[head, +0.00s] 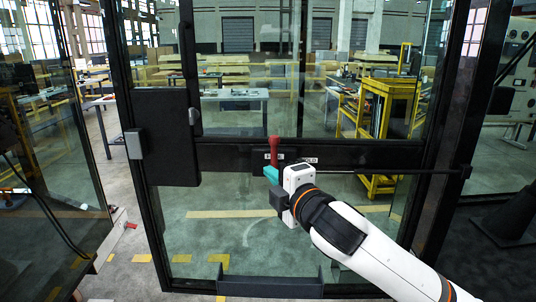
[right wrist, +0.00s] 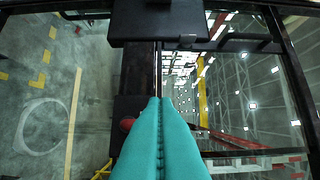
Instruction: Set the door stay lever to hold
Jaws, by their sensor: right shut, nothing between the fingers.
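The red door stay lever (head: 273,150) stands upright on a black crossbar of the glazed cab door (head: 225,156). A label plate behind it carries white lettering; the right part (head: 310,160) ends in "OLD", and the left part is partly covered by the lever. My right gripper (head: 270,174), with teal fingers, is shut and empty just below the lever's lower end. Contact cannot be told. In the right wrist view the shut fingertips (right wrist: 160,100) point along the bar, and a bit of red lever (right wrist: 127,124) shows just left of them. My left gripper is out of view.
A black box with a grey handle (head: 134,143) sits on the door's left edge. A thin black rod (head: 420,171) runs right from the crossbar to the frame post. A yellow trolley (head: 385,110) and benches stand behind the glass.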

